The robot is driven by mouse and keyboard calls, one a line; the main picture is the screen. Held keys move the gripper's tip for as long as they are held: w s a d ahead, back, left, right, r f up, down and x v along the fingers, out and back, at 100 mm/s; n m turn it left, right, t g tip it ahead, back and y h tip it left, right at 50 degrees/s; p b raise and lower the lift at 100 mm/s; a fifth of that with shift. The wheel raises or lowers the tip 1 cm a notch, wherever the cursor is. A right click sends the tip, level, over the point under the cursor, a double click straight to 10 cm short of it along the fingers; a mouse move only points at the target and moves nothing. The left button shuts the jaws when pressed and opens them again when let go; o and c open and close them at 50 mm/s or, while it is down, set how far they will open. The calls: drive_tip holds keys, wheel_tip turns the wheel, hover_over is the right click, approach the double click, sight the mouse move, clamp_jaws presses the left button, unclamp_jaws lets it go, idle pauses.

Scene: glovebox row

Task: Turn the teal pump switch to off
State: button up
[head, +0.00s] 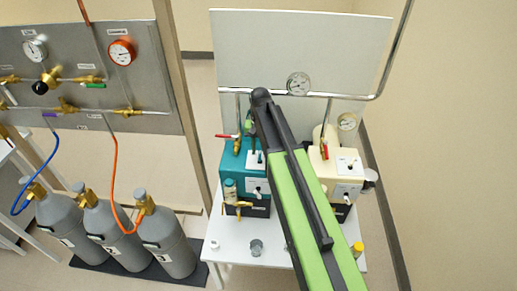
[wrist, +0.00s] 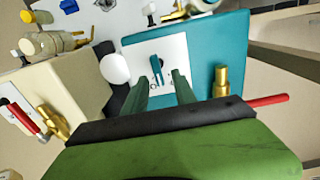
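The teal pump (head: 232,160) stands on the white table, partly behind my arm in the head view. In the wrist view the teal pump (wrist: 228,55) fills the upper right, with a white switch panel (wrist: 172,48) on top. The teal pump switch (wrist: 157,70) is a small forked lever on that panel. My gripper (wrist: 160,76) is open, its two dark green fingers apart on either side of the switch in the picture. Whether a finger touches the switch I cannot tell. The panel's markings are partly hidden by the fingers.
A cream pump (head: 328,160) stands to the right of the teal one. The teal pump has a red-handled valve (wrist: 265,101) close beside my gripper. A pipe with a gauge (head: 299,84) runs behind. Grey gas cylinders (head: 165,240) stand at left. Small containers (head: 256,247) sit on the table (head: 232,250).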

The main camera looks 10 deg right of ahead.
wheel_tip(320, 180, up, 17)
drive_tip(key=p, duration=1.6)
drive_tip(key=shift+f, duration=0.1)
drive_tip(key=b, duration=1.2)
approach(260, 152)
drive_tip(key=s+f, duration=0.3)
drive_tip(key=s, duration=0.1)
drive_tip(key=s+a+f+n+b, duration=0.1)
drive_tip(key=s+f+n+b, duration=0.2)
drive_tip(key=s, duration=0.9)
wheel_tip(260, 152, down, 3)
drive_tip(key=shift+a+r+n+b, duration=0.2)
drive_tip(key=shift+a+n+b, duration=0.1)
drive_tip(key=shift+b, duration=0.9)
